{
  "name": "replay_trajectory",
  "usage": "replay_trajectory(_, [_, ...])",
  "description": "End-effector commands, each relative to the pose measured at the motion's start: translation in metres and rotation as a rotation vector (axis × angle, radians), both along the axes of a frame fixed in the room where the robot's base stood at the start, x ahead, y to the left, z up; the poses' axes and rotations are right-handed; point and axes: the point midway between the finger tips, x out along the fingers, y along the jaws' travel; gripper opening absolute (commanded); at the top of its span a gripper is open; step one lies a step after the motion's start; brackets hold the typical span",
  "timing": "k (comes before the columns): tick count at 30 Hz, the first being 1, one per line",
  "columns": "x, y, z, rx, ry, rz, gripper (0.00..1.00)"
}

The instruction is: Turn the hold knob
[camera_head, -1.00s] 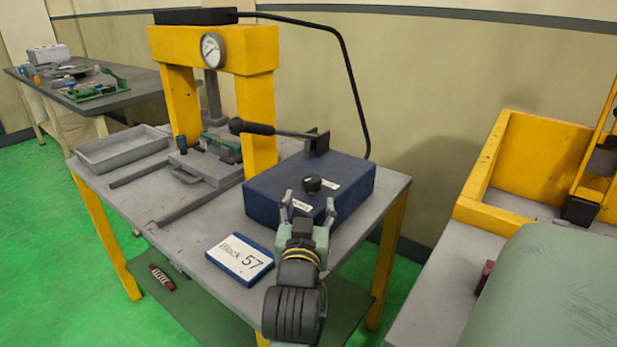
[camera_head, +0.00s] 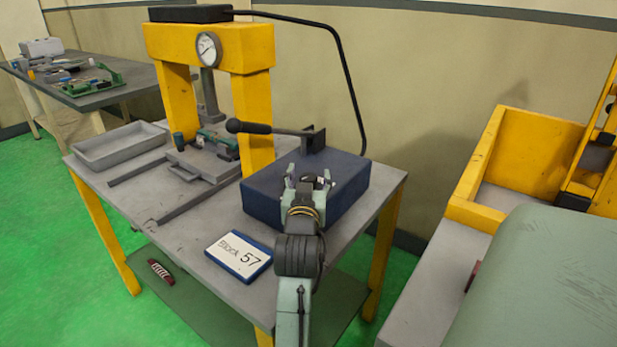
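The hold knob (camera_head: 315,180) is a small black round knob on top of the blue box (camera_head: 346,196). It shows partly between the fingers of my gripper (camera_head: 308,179). My gripper is over the box top, with its fingers apart on either side of the knob. I cannot tell whether a finger touches the knob. The labels beside the knob are mostly hidden by my gripper.
A black-handled lever (camera_head: 262,127) stands behind the knob, next to the yellow press (camera_head: 253,100). A "Block 57" sign (camera_head: 239,255) lies on the table (camera_head: 188,237) at the front. A grey tray (camera_head: 118,145) is at the left. A black hose (camera_head: 350,85) arches behind the box.

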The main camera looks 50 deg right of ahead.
Motion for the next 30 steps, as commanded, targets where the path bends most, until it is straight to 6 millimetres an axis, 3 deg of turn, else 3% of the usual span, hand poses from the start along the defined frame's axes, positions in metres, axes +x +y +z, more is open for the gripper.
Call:
replay_trajectory(22, [0.0,0.0004,-0.0003,0.001,0.001,0.0,0.06])
replay_trajectory(30, [-0.0006,-0.0013,-0.001,0.005,0.003,0.071,0.06])
